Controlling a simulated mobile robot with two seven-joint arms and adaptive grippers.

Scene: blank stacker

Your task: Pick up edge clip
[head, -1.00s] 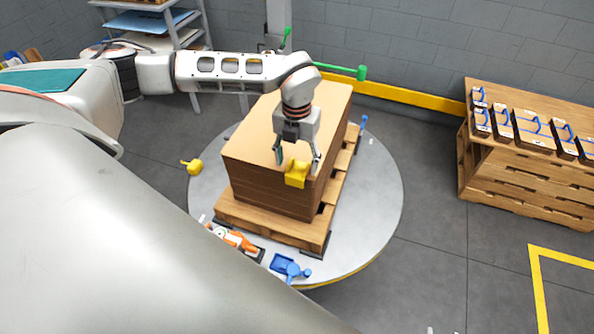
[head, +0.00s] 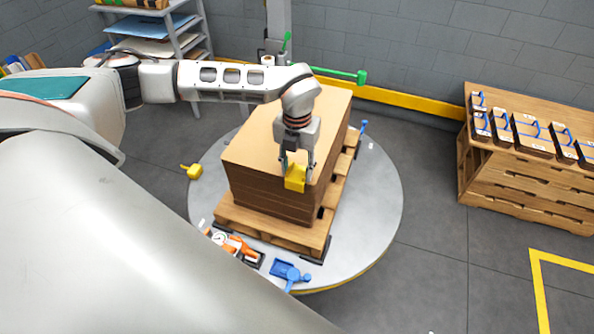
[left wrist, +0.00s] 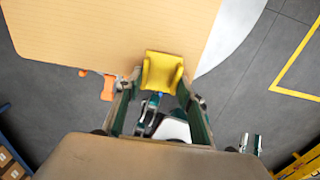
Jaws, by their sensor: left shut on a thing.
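The yellow edge clip (head: 295,178) is at the near right corner of the stack of brown sheets (head: 270,185). My left gripper (head: 297,168) comes down from above, with its fingers shut on the clip. In the left wrist view the clip (left wrist: 162,72) sits between the two fingers, over the edge of the tan top sheet (left wrist: 110,30). I cannot tell whether the clip still touches the stack. A small two-pronged shape (left wrist: 250,143) at the lower right of the wrist view looks like my right gripper, too small to read.
The stack rests on a wooden pallet (head: 262,228) on a round grey turntable (head: 375,215). Another yellow clip (head: 192,171) lies at the turntable's left edge. An orange tool (head: 235,246) and a blue one (head: 290,272) lie in front. A wooden bench (head: 520,185) stands right.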

